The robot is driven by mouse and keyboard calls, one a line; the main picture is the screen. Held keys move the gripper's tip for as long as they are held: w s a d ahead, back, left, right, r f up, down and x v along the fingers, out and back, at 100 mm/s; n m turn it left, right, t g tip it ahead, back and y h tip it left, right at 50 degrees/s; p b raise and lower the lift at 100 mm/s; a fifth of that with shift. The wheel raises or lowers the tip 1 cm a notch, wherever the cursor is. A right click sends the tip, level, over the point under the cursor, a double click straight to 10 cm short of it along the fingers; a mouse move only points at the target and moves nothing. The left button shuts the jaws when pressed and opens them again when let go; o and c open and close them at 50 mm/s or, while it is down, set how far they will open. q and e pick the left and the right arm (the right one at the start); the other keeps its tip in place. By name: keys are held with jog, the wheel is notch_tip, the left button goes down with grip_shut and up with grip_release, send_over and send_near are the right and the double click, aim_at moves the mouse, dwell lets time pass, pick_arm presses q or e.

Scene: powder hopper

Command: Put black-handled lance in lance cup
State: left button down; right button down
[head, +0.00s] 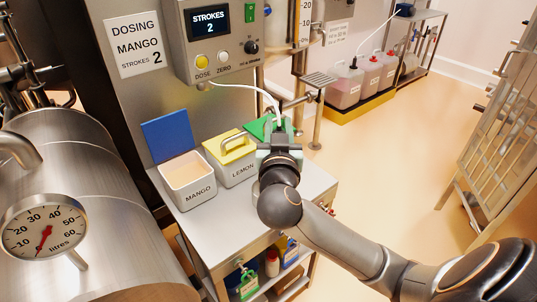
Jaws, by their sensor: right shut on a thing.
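My right gripper (278,128) is shut above the far right of the steel bench, at the green-lidded bin. A white hose (262,92) runs from the dosing box down into its jaws, so the held thing looks like the black-handled lance. The lance's handle and tip are hidden by the gripper. I cannot make out the lance cup for certain. My left gripper is not in view.
The steel bench (226,208) holds an open mango bin (188,190) with a blue lid and a shut yellow-lidded lemon bin (232,166). The dosing box (214,40) reads strokes 2. A steel vessel with a litre gauge (45,228) stands left. Pink-filled jugs (345,88) stand behind.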

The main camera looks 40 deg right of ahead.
jog(key=w+d+f+b, duration=0.3)
jog(key=w+f+b, duration=0.1)
jog(key=w+f, duration=0.5)
notch_tip(320, 180, down, 2)
jog(key=shift+w+d+f, duration=0.1)
jog(key=shift+w+d, duration=0.15)
jog(key=shift+d, duration=0.05)
jog(key=c, duration=0.6)
grip_release()
jog(key=shift+f, duration=0.15)
